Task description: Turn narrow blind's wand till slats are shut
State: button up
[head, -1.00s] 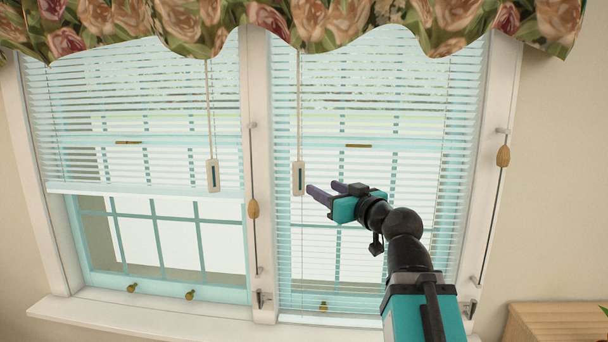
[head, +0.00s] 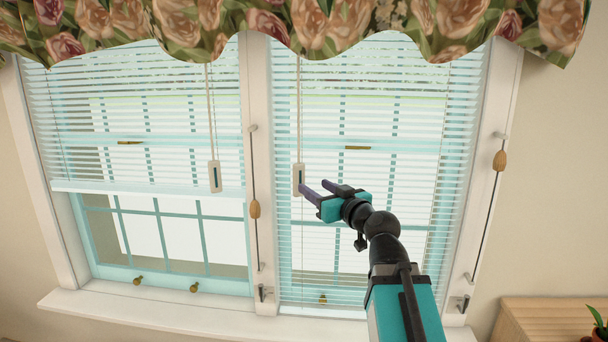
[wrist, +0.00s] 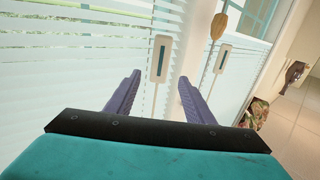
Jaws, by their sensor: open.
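Two white-slatted blinds hang side by side, the left blind (head: 130,187) partly raised and the right blind (head: 400,240) lowered to the sill. The right one looks slightly narrower. The view outside shows between the slats of both. Each has a pale cord ending in a white handle with a dark slot: the left handle (head: 214,177) and the right handle (head: 298,180). My gripper (head: 314,186) is open and empty, its fingertips at the right handle. In the wrist view, the right handle (wrist: 160,60) appears between the two fingers; contact cannot be told.
Rods or cords with wooden knobs (head: 254,209) (head: 500,160) run down the middle post and right frame. A flowered valance (head: 350,22) hangs above. The white sill (head: 160,315) runs below. A wooden cabinet top (head: 545,315) with a potted plant stands at lower right.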

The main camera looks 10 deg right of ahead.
aim_at(300, 178)
jog(key=shift+p+x, duration=1.25)
jog(key=shift+p, duration=2.1)
jog(key=shift+p+x, duration=0.8)
jog(key=shift+x, duration=2)
jog(key=c, duration=1)
